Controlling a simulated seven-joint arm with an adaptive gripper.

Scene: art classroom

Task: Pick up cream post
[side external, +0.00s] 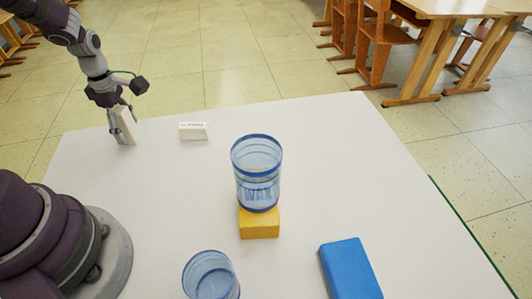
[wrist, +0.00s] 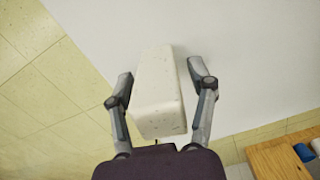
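The cream post (side external: 126,125) stands near the far left corner of the white table, looking slightly tilted in the side view. In the wrist view the cream post (wrist: 158,95) is a pale, lightly speckled block in the middle. My gripper (side external: 119,113) is over it from above. In the wrist view my gripper (wrist: 159,70) has one finger on each side of the post, with a narrow gap visible on both sides. It is open around the post. The post's foot is hard to make out.
A small white block with lettering (side external: 193,131) lies right of the post. A clear blue-rimmed cup (side external: 257,172) stands on a yellow block (side external: 259,224). Another clear cup (side external: 210,277) and a blue block (side external: 350,270) are near the front. The table's far middle (side external: 300,120) is clear.

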